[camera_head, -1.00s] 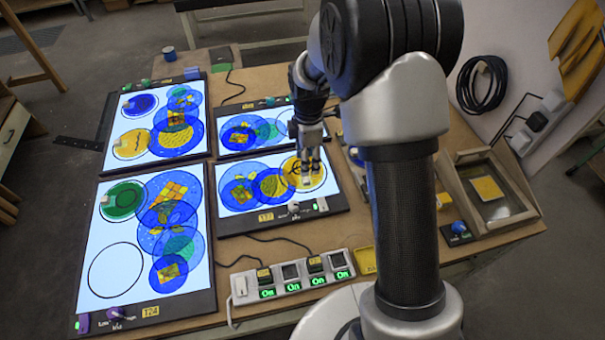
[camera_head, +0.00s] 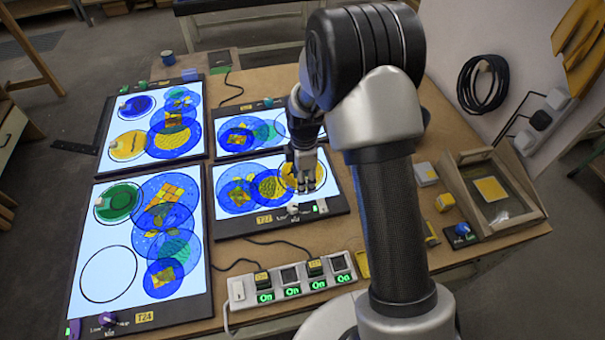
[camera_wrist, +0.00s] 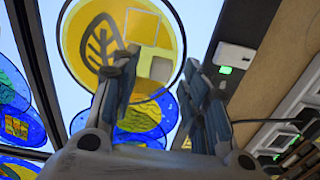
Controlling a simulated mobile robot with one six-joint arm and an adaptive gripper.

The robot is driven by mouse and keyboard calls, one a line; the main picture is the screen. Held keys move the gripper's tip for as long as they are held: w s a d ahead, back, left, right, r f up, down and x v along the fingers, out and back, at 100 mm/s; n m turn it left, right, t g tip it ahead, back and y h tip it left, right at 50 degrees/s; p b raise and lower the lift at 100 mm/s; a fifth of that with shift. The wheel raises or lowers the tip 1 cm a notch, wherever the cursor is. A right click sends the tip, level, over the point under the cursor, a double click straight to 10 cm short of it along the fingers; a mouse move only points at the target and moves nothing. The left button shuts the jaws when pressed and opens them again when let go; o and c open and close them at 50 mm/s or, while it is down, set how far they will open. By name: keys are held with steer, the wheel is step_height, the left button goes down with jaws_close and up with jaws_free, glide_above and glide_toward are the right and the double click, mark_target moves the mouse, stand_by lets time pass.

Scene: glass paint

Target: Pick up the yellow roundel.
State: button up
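A yellow roundel (camera_head: 287,172) lies on the lit panel (camera_head: 225,219) at the middle right, inside a black ring. In the wrist view the yellow roundel (camera_wrist: 83,62) shows a dark leaf drawing and pale squares. My gripper (camera_head: 305,184) is over it in the head view and covers part of it. In the wrist view my gripper (camera_wrist: 158,72) has its two fingers apart, with nothing seen held between them. I cannot tell whether they touch the roundel. Another yellow roundel (camera_head: 127,147) lies on the far left panel.
A green roundel (camera_head: 117,203) lies on the near left panel, above an empty ring. Blue discs with yellow pieces cover parts of the panels. A power strip (camera_head: 292,280) with cables lies in front. A wooden-framed box (camera_head: 515,207) stands at the right.

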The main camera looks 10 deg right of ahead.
jaws_close()
stand_by(0.3)
stand_by(0.4)
